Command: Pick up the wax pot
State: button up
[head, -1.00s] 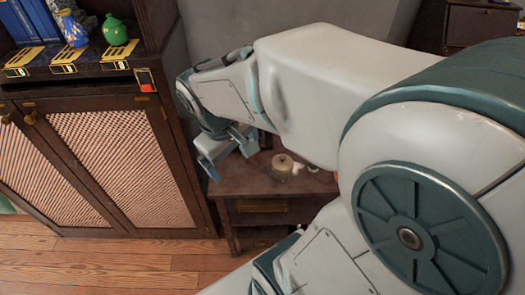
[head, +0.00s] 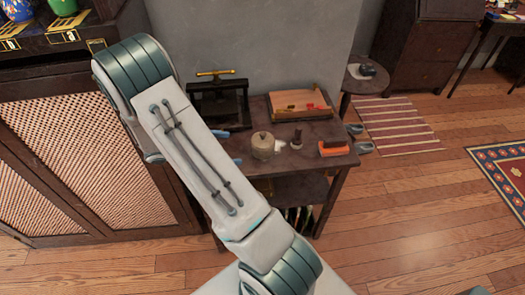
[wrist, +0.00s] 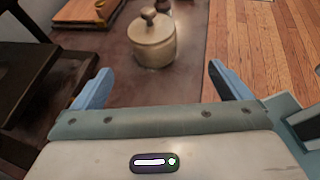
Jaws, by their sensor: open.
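The wax pot appears to be the beige, round lidded pot (head: 263,148) on the small dark table (head: 318,172) in the head view. It stands upright with a knob on its lid. In the wrist view the pot (wrist: 153,42) is ahead of my gripper (wrist: 163,82), roughly centred between its two blue fingers. The fingers are wide apart with nothing between them. In the head view, my gripper (head: 228,147) shows only as blue fingertips just left of the pot; my arm hides the rest. I see no contact with the pot.
A black frame-like stand (head: 218,104) is behind left. A wooden tray (head: 300,103) lies behind the pot. A dark stamp-like object (head: 297,138) and an orange-based block (head: 333,148) stand to its right. A cabinet (head: 75,150) is at left.

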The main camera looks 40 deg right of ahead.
aim_at(253, 148)
jog(key=shift+w+d+f, duration=0.1)
jog(key=shift+w+f, duration=0.05)
jog(key=shift+f, duration=0.4)
jog(key=shift+d+f+h, duration=0.2)
jog(key=shift+d+h, duration=0.1)
jog(key=shift+n, duration=0.3)
jog(key=x, duration=0.7)
jog(key=shift+d, duration=0.1)
jog(key=shift+w+f+p+x, duration=0.15)
jog(key=shift+p+x, duration=0.2)
jog(key=shift+x, duration=1.15)
jog(key=shift+w+f+p+x, duration=0.15)
jog(key=shift+p+x, duration=0.2)
jog(key=shift+x, duration=1.15)
jog(key=c, duration=1.4)
jog(key=shift+r, duration=0.1)
